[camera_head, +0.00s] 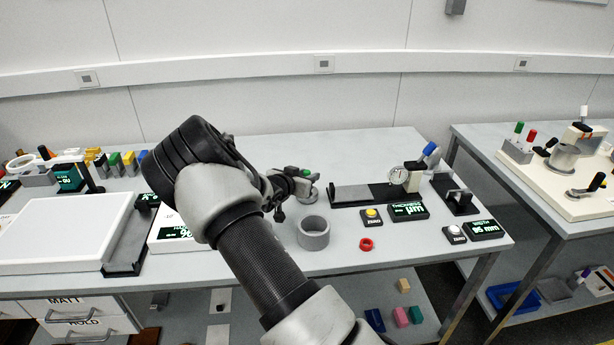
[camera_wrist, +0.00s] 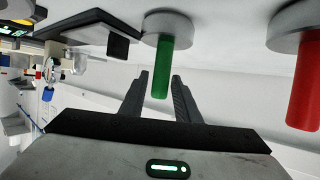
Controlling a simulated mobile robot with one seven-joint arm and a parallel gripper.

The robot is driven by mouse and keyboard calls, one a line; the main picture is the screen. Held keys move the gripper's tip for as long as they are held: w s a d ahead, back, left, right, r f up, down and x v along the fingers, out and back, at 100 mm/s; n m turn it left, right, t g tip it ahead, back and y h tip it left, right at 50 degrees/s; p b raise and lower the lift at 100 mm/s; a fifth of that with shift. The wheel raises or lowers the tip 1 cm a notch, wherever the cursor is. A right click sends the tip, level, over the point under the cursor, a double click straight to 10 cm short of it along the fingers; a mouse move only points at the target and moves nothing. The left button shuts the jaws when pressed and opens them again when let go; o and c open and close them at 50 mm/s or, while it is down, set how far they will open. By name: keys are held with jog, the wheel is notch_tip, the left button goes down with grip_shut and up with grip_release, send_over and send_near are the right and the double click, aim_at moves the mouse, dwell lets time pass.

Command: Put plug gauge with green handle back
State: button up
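The plug gauge with the green handle (camera_wrist: 161,68) stands on its grey metal disc in the wrist view, which looks upside down. My gripper (camera_wrist: 160,82) is open, with one finger on each side of the handle; a narrow gap seems to show on both sides. In the head view my gripper (camera_head: 296,187) is low over the bench behind my arm, with a green part (camera_head: 305,172) visible beside it. A rack (camera_head: 515,152) on the right table holds a green-handled and a red-handled piece.
A red-handled plug (camera_wrist: 305,80) stands close beside in the wrist view. A dial gauge stand (camera_head: 412,178) is to the right. My arm hides the bench left of the gripper.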

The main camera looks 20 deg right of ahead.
jog(key=shift+o, duration=0.3)
jog(key=shift+r, duration=0.1)
jog(key=shift+a+r, duration=0.15)
jog(key=s+a+r+n+y+p, duration=0.1)
jog(key=s+a+r+n+y, duration=0.1)
jog(key=s+a+r+y, duration=0.6)
jog(key=s+a+r+n+y, duration=0.3)
jog(key=s+a+r, duration=0.6)
jog(key=a, duration=0.5)
jog(key=s+a+r+n+g+y, duration=0.1)
jog(key=s+a+r+n+y, duration=0.15)
jog(key=s+r, duration=0.5)
jog(key=s+d+n+g+h, duration=0.1)
jog(key=s+d, duration=0.1)
jog(key=s, duration=0.7)
jog(key=s+d+f+n+g+h, duration=0.1)
jog(key=s+d+h, duration=0.1)
jog(key=s, duration=0.6)
jog(key=shift+s+d, duration=0.35)
jog(key=shift+d, duration=0.1)
